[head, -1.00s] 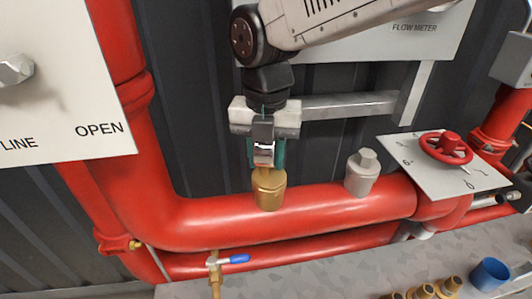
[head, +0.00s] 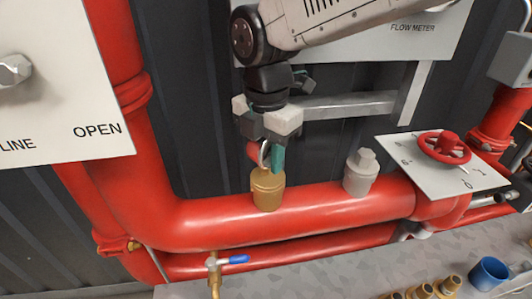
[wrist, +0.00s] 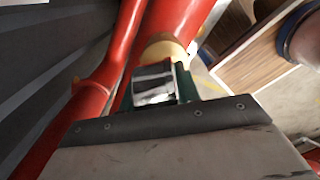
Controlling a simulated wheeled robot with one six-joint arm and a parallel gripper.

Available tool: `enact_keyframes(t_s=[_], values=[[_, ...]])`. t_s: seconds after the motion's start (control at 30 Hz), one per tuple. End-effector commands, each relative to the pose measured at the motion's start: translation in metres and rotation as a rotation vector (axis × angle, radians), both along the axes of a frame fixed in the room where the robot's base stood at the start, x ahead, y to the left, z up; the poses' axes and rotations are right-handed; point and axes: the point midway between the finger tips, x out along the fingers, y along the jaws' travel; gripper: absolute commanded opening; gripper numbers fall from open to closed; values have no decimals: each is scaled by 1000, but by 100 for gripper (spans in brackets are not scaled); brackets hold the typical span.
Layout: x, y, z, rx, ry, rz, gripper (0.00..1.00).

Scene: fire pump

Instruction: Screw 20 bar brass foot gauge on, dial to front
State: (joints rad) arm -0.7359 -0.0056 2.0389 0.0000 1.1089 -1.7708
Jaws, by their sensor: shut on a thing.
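The gauge (head: 264,153), a small round thing with a silvery rim, is in my gripper (head: 268,157) just above the brass socket (head: 267,190) on the red pipe. It is seen nearly edge-on in the head view, with a reddish patch on its left side. My gripper is shut on it, with one teal finger on the right. In the wrist view the gauge (wrist: 153,85) shows a silver and dark surface between green fingers (wrist: 156,88). Its foot is hidden, so I cannot tell how it sits in the socket. The dial's markings cannot be read.
A grey capped fitting (head: 361,172) stands on the red pipe (head: 310,203) to the right. Beyond it are a white plate and red handwheel (head: 445,146). A blue-handled valve (head: 232,260) is below. Brass fittings (head: 425,291) and a blue cup (head: 489,273) are at bottom right.

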Motion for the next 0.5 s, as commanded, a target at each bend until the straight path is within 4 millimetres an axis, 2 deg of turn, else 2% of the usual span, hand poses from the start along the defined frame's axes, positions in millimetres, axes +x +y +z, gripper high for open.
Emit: enact_keyframes(t_s=[0.23, 0.37, 0.5], values=[[1, -2, 2, 3, -3, -336, 5], [1, -2, 2, 3, -3, -376, 5], [1, -2, 2, 4, -3, -533, 5]])
